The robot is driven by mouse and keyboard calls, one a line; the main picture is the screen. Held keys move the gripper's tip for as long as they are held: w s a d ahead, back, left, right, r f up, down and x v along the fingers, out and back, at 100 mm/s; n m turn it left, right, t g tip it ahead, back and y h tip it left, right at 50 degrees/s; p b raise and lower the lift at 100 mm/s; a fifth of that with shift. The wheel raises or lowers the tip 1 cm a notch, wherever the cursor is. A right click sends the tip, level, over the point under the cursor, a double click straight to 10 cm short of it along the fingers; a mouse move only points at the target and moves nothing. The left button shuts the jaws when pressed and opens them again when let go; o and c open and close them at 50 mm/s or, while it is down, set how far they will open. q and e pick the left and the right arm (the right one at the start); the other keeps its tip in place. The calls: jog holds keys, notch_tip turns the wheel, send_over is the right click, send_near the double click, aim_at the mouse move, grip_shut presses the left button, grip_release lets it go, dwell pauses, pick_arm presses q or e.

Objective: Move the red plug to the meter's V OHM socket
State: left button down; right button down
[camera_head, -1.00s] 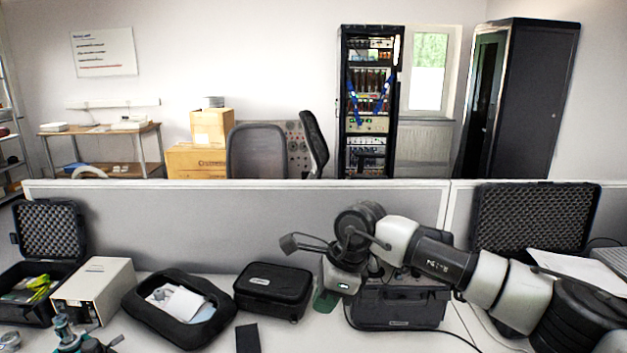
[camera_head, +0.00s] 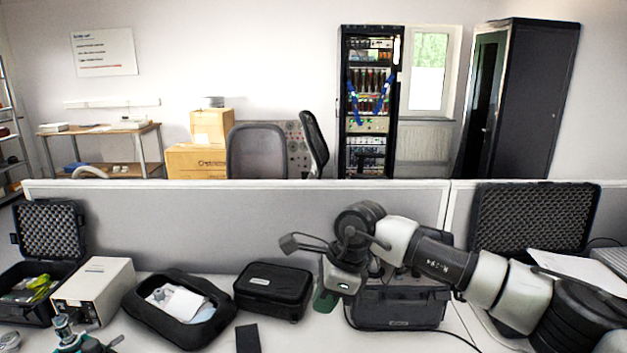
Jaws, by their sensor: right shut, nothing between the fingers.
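I cannot make out the red plug or the meter with its V OHM socket in this view. My right gripper (camera_head: 325,300) is at the end of the arm that comes in from the right. It hangs low over the desk, just in front of a black case (camera_head: 400,312) and right of a small black zipped case (camera_head: 273,290). It is shut and holds nothing. The arm hides part of the case behind it. My left gripper does not show.
A beige box instrument (camera_head: 93,290), an open black pouch (camera_head: 180,308) and an open foam-lined case (camera_head: 50,232) stand on the left. A teal and dark device (camera_head: 66,330) is at the lower left. A grey partition (camera_head: 180,225) closes off the back. The front middle desk is mostly clear.

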dwell(0.7)
pick_arm(q)
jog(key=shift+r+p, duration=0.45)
jog(key=shift+p, duration=0.1)
dwell(0.4)
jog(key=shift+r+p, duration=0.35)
jog(key=shift+p, duration=0.2)
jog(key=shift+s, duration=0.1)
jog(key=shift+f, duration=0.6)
dwell(2.2)
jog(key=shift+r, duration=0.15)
dwell(0.3)
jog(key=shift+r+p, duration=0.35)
jog(key=shift+p, duration=0.1)
